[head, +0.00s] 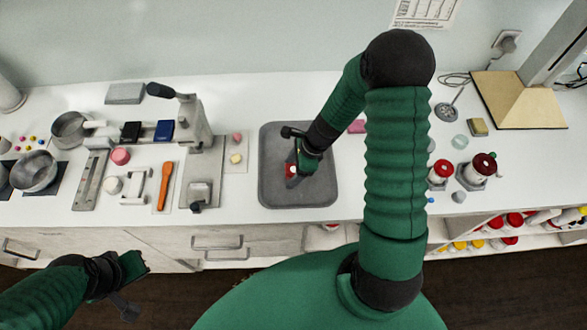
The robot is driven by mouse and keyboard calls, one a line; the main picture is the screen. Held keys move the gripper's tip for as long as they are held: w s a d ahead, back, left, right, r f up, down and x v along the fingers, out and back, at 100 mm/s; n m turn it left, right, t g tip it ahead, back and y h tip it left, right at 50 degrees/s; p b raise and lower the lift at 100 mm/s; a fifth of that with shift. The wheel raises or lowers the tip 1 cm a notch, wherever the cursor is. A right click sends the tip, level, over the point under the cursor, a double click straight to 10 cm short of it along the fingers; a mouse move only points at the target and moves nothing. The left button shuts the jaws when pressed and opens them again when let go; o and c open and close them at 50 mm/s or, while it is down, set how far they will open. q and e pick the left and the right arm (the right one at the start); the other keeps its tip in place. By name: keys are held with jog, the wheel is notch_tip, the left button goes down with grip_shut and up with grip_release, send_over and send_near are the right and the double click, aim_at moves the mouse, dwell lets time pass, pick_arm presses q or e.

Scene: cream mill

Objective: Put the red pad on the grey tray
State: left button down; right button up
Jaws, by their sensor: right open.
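The grey tray (322,190) lies on the white counter near the middle of the head view. My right gripper (292,172) is over the left part of the tray, pointing down, with its jaws open. A small red patch, which looks like the red pad (291,170), shows at its fingertips within the tray's outline. The gripper hides most of it, and I cannot tell whether it touches a finger. My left gripper (130,287) is at the lower left, in front of the counter and away from the tray; its jaws are not clear.
To the right are red-topped jars (482,166) and a wooden board (515,100). Drawers (222,242) and a shelf of bottles (505,225) run below the counter.

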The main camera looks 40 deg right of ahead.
jog(key=shift+d+r, duration=0.2)
jog(key=shift+r, duration=0.25)
jog(key=d+f+v, duration=0.1)
jog(key=v, duration=1)
pick_arm(q)
jog(key=shift+d+f+b, duration=0.6)
jog(key=shift+f+b, duration=0.1)
jog(key=shift+b, duration=0.2)
pick_arm(e)
jog(key=s+a+n+h, duration=0.2)
jog(key=a+n, duration=0.3)
jog(key=n, duration=0.7)
jog(key=s+a+n+h, duration=0.1)
jog(key=s+a+n, duration=0.3)
jog(key=n, duration=0.8)
jog(key=shift+a+r+h, duration=0.4)
jog(key=shift+a+r, duration=0.05)
jog(key=shift+a, duration=0.45)
pick_arm(q)
jog(key=shift+s+a, duration=0.1)
jog(key=shift+a, duration=0.1)
pick_arm(e)
jog(key=shift+s+a+r, duration=0.1)
jog(key=shift+a, duration=0.1)
pick_arm(q)
jog(key=shift+d, duration=0.15)
pick_arm(e)
jog(key=shift+d, duration=0.15)
